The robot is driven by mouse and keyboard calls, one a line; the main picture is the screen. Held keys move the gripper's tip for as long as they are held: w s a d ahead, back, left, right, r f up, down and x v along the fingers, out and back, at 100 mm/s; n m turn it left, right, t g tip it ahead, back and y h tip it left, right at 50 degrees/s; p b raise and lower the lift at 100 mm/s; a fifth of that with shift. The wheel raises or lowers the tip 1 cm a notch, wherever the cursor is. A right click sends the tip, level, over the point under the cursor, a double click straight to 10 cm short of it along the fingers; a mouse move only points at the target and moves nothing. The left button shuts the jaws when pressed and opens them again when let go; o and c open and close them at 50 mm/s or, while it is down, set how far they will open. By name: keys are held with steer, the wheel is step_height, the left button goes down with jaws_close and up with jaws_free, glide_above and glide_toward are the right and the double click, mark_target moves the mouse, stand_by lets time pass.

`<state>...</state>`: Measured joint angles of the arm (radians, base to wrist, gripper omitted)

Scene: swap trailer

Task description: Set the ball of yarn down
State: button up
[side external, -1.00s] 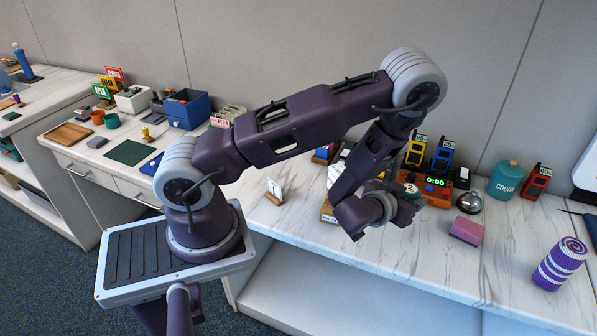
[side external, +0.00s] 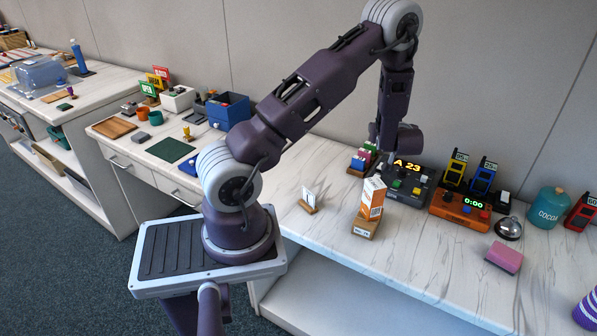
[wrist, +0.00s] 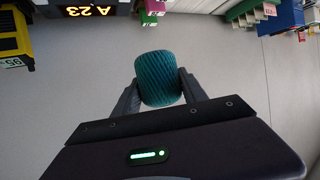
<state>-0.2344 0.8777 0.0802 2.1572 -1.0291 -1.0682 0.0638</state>
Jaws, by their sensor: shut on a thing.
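The ball of yarn (wrist: 160,88) is teal with wound strands. In the wrist view it sits between the two fingers of my gripper (wrist: 159,80), which is shut on it. Pale grey wall fills much of the background behind it. In the side view my wrist is held above the back of the counter (side external: 390,262), near the A 23 display unit (side external: 409,181). My fingers and the yarn are hidden there behind my wrist.
On the counter stand an orange-and-white carton (side external: 371,198) on a wooden block, a small white card stand (side external: 309,200), an orange timer unit (side external: 461,206), a bell (side external: 509,228), a pink block (side external: 504,257) and a cocoa jar (side external: 548,207). The front middle of the counter is clear.

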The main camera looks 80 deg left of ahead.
steer(key=s+a+f+n+g+h, duration=0.1)
steer(key=s+a+f+n+g, duration=0.1)
steer(key=s+a+n+g, duration=0.7)
steer(key=s+a+f+n+g+h, duration=0.15)
steer(key=s+a+g, duration=0.25)
steer(key=s+a, duration=0.55)
steer(key=shift+n, duration=0.45)
steer(key=d+f, duration=0.1)
steer(key=f, duration=0.3)
steer(key=s+f, duration=0.1)
steer(key=f, duration=0.4)
steer(key=s+d+f, duration=0.1)
steer(key=f, duration=0.4)
steer(key=shift+s+d+f, duration=0.15)
steer(key=shift+d+f, duration=0.1)
steer(key=shift+d, duration=0.05)
steer(key=shift+f, duration=0.15)
steer(key=o, duration=1.3)
steer(key=shift+o, duration=0.2)
